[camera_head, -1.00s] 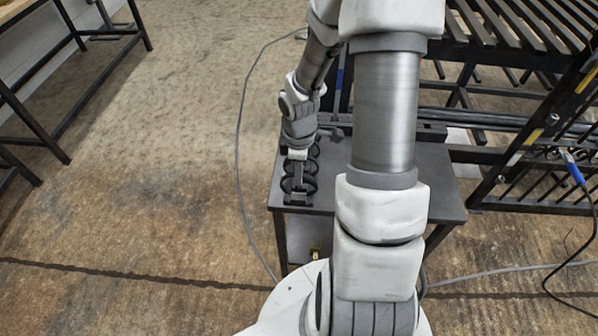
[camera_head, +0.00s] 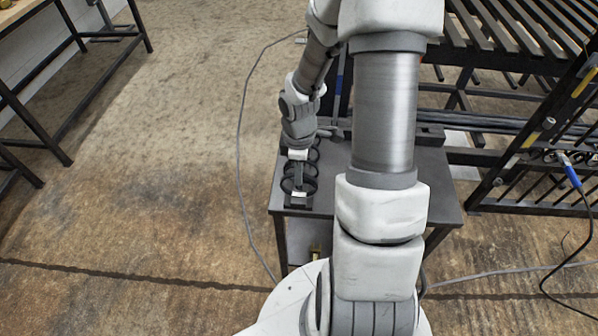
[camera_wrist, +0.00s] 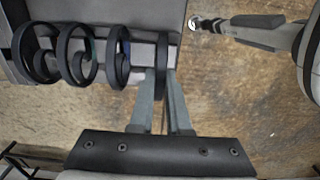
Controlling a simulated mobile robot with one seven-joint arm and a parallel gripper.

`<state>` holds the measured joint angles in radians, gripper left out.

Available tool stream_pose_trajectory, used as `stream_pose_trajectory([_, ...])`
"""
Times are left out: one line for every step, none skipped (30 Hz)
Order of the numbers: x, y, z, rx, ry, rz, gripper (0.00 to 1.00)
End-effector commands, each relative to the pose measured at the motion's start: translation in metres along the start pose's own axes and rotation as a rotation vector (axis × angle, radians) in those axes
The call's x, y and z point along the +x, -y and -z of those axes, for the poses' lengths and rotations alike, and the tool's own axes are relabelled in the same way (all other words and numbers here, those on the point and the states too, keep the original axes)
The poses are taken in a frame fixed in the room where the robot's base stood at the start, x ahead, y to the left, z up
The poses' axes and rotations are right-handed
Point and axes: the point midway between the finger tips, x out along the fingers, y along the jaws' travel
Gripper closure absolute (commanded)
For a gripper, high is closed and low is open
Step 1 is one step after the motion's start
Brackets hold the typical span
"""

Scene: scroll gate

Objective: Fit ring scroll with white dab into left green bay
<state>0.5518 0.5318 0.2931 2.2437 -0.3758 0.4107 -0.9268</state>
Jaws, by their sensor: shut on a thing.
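My gripper (camera_wrist: 165,98) is shut on a dark ring (camera_wrist: 162,55), the rightmost of a row in the wrist view. The ring stands on edge, seen nearly edge-on, with the finger ends at its lower part. Several similar dark rings stand to its left, one of them here (camera_wrist: 118,57). In the head view my gripper (camera_head: 299,177) points down at the dark rings (camera_head: 311,184) near the left front of a grey table. A small white patch (camera_head: 299,194) shows by the front ring. I cannot make out a left green bay.
The grey table (camera_head: 435,185) has bare top at its right. A thin cable (camera_head: 241,170) runs on the floor to its left. Dark slatted racks (camera_head: 520,120) stand at the right. The floor at the left is mostly open.

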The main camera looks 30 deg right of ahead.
Motion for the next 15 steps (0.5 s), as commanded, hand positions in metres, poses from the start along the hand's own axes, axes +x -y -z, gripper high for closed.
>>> stream_pose_trajectory([-0.003,0.0,0.0,0.0,0.0,0.0,1.0])
stream_pose_trajectory([-0.004,0.0,0.0,0.0,0.0,0.0,1.0])
stream_pose_trajectory([-0.005,0.0,0.0,0.0,0.0,0.0,1.0])
stream_pose_trajectory([-0.006,0.0,0.0,0.0,0.0,0.0,1.0])
stream_pose_trajectory([-0.007,0.0,0.0,0.0,0.0,0.0,1.0])
stream_pose_trajectory([-0.008,0.0,0.0,0.0,0.0,0.0,1.0])
stream_pose_trajectory([-0.009,0.0,0.0,0.0,0.0,0.0,1.0])
stream_pose_trajectory([-0.01,0.0,0.0,0.0,0.0,0.0,1.0])
stream_pose_trajectory([-0.011,0.0,0.0,0.0,0.0,0.0,1.0])
stream_pose_trajectory([-0.011,0.0,0.0,0.0,0.0,0.0,1.0])
stream_pose_trajectory([-0.012,0.0,0.0,0.0,0.0,0.0,1.0])
stream_pose_trajectory([-0.012,0.0,0.0,0.0,0.0,0.0,1.0])
stream_pose_trajectory([-0.012,0.0,0.0,0.0,0.0,0.0,1.0])
stream_pose_trajectory([-0.012,0.0,0.0,0.0,0.0,0.0,1.0])
stream_pose_trajectory([-0.013,0.0,0.0,0.0,0.0,0.0,1.0])
